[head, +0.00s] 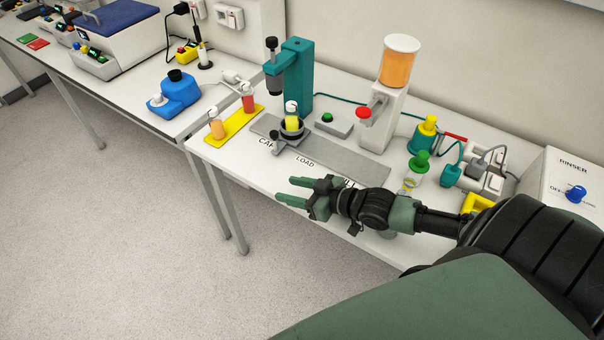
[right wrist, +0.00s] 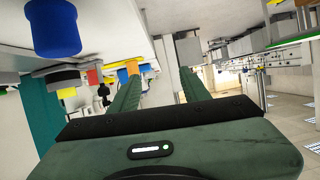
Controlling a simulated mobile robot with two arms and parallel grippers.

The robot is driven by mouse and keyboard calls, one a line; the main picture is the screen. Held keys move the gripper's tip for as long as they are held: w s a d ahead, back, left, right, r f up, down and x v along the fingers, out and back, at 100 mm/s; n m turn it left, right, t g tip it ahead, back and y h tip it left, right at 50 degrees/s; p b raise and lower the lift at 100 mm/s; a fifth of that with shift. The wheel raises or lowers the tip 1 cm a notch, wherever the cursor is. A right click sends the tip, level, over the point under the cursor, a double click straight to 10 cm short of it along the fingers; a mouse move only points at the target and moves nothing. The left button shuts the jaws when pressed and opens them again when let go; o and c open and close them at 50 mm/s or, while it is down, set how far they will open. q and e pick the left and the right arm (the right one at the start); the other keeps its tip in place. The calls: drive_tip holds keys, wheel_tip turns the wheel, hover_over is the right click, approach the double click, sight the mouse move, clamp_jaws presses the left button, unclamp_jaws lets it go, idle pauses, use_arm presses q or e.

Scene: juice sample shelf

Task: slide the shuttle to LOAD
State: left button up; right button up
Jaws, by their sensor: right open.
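The shuttle (head: 291,131) is a dark round holder on a grey rail (head: 345,159), with a small knob (head: 277,148) at its front. It stands at the CAP end, under the teal press (head: 299,75), and carries a yellow-filled vial (head: 292,118) with a pale top. The LOAD label (head: 305,161) is printed in front of the rail, right of the shuttle. My right gripper (head: 284,190) is open and empty, in front of the rail near the bench's front edge, apart from the shuttle. Its two green fingers are spread in the right wrist view (right wrist: 158,66). My left gripper is out of view.
A yellow rack (head: 237,123) with two filled vials stands left of the rail. An orange-filled dispenser (head: 396,64) with a red knob stands behind its right part. A green-topped bottle (head: 417,168) and a rinser box (head: 567,183) are farther right. My right forearm covers the front right bench.

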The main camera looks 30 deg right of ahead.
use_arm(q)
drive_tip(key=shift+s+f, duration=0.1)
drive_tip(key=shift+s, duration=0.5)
use_arm(e)
drive_tip(key=s+a+f+g+h, duration=0.1)
drive_tip(key=s+a+f+g, duration=0.1)
drive_tip(key=s, duration=0.4)
drive_tip(key=s+a+f+g+h, duration=0.2)
drive_tip(key=s+a+f+g, duration=0.1)
drive_tip(key=s+a, duration=0.2)
drive_tip(key=shift+s+a+m+g+h, duration=0.3)
drive_tip(key=shift+s+m, duration=0.1)
drive_tip(key=shift+s, duration=0.6)
